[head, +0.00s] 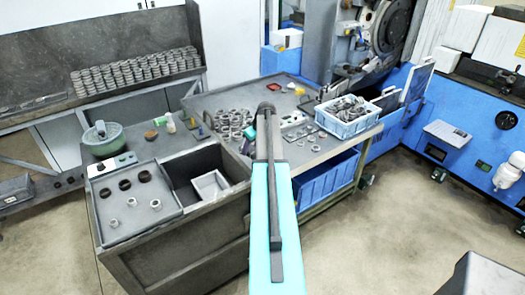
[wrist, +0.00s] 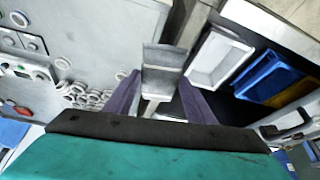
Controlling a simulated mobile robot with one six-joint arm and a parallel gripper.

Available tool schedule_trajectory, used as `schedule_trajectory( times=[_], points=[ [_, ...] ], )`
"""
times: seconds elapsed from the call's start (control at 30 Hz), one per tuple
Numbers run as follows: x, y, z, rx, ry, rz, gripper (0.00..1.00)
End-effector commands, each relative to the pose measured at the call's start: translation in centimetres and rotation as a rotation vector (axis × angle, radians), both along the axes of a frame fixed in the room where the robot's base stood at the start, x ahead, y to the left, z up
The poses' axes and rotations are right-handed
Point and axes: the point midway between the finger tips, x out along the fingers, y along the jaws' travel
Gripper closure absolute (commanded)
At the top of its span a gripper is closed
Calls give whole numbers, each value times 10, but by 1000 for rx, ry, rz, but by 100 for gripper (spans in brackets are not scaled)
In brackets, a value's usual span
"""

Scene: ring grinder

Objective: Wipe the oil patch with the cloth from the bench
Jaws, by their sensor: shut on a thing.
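My gripper (wrist: 160,86) shows in the wrist view as two purple fingers that converge on a grey, flat-sided piece (wrist: 163,58). They are shut on this piece. It may be the cloth, but I cannot tell its material. In the head view my teal arm reaches over the bench (head: 165,150) and hides the gripper and what it holds. I cannot make out a separate cloth on the bench. No oil patch stands out in either view.
A blue crate of metal parts (head: 348,117) stands on the bench, right of my arm. Metal rings (head: 230,122) lie left of it. An open bin with a white tray (head: 209,186) is at the front. A blue machine (head: 470,120) stands right. Grey floor (head: 385,235) is clear.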

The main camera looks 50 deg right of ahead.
Motion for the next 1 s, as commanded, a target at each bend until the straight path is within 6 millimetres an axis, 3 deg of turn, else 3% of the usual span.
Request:
schedule_trajectory(
  times=[0.17,0.5,0.8,1.0],
  points=[
    [45,44,7,-1,-1,73,68],
    [125,155,31,-1,-1,223,68],
    [172,261,53,-2,-1,336,68],
    [190,335,68,-3,0,400,68]
  ],
)
